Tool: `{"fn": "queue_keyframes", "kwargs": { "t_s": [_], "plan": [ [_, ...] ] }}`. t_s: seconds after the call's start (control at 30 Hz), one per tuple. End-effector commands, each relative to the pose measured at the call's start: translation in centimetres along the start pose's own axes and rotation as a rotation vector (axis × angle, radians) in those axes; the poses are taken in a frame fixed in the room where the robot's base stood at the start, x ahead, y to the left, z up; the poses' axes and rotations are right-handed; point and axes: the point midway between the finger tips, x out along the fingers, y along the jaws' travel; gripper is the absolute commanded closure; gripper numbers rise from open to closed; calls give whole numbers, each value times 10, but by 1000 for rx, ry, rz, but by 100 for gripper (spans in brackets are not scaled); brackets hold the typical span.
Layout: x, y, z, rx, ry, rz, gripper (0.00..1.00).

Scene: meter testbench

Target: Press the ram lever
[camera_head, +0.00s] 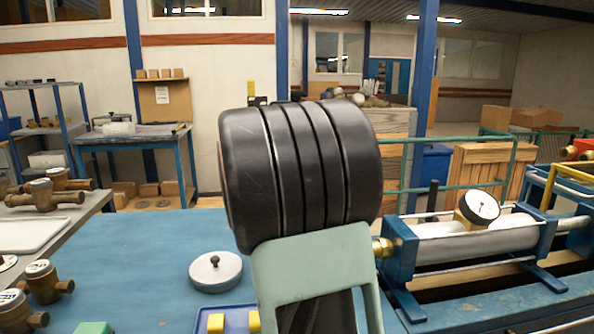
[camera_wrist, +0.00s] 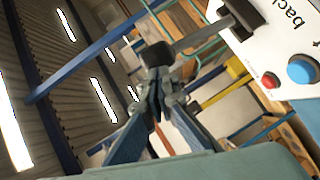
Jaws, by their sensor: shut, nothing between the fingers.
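In the wrist view my gripper (camera_wrist: 156,58) is shut and empty. Its tips overlap the near end of a grey bar (camera_wrist: 196,40), and I cannot tell whether they touch it. The bar runs to a black part (camera_wrist: 242,16) on a white panel, and this may be the ram lever. In the head view a dark upright handle (camera_head: 432,196) stands behind the test cylinder (camera_head: 470,246); I cannot tell whether it is the same part. My own arm fills the middle of the head view, and my gripper is hidden there.
The white panel (camera_wrist: 268,48) carries a blue button (camera_wrist: 301,69) and a red button (camera_wrist: 269,80) close to the bar. A pressure gauge (camera_head: 482,207) sits on the cylinder.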

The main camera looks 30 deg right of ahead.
Motion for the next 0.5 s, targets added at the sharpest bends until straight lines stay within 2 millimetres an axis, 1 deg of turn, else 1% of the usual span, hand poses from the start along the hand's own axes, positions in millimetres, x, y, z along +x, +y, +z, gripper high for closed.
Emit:
{"fn": "queue_keyframes", "kwargs": {
  "t_s": [0.03,0.3,0.4,0.5],
  "plan": [
    [4,6,6,40,-2,-22,100],
    [17,14,23,185,0,-132,100],
    [21,16,28,227,0,-162,100],
    [24,15,32,222,0,-163,100]
  ]
}}
